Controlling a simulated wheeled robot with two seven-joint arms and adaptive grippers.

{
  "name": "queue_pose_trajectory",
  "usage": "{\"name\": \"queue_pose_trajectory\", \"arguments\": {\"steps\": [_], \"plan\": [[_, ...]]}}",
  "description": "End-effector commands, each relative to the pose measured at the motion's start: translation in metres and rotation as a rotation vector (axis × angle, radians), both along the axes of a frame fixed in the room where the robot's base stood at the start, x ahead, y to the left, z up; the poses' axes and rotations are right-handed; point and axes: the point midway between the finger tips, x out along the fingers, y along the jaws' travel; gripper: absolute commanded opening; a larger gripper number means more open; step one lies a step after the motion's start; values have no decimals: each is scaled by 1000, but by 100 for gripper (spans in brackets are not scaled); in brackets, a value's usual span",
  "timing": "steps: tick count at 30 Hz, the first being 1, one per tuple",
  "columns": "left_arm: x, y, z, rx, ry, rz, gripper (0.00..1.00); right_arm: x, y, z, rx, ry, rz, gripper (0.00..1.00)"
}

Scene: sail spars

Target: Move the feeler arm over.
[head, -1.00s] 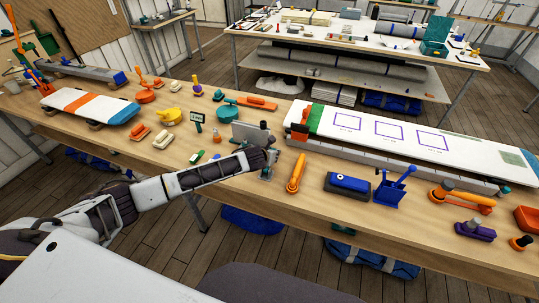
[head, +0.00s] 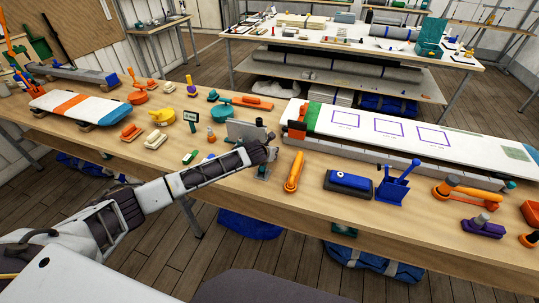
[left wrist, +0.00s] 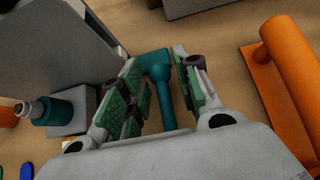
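In the left wrist view, a teal arm with a rounded knob and a straight rod (left wrist: 168,103), which I take to be the feeler arm, lies between the fingers of my left gripper (left wrist: 160,88). The green-padded fingers are spread to either side of the rod, with gaps showing. In the head view my left gripper (head: 270,152) is beside the grey upright plate (head: 240,132), and it mostly hides the teal arm. My right gripper is not in view.
An orange-handled tool (head: 294,172) lies just right of the gripper, and also shows in the left wrist view (left wrist: 285,85). A blue block (head: 347,185) and a blue holder (head: 392,190) stand farther right. The long white panel (head: 400,135) lies behind.

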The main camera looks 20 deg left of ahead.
Motion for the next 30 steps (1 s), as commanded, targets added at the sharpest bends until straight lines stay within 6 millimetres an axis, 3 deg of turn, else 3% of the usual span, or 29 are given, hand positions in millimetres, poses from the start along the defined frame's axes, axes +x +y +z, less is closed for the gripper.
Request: {"name": "queue_pose_trajectory", "arguments": {"steps": [5, 10, 30], "plan": [[4, 0, -6, -1, 1, 1, 31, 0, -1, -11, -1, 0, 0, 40], [4, 0, -3, -1, 1, 1, 9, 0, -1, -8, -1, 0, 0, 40], [2, 0, 11, 1, 0, 1, 8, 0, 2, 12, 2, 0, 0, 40]]}}
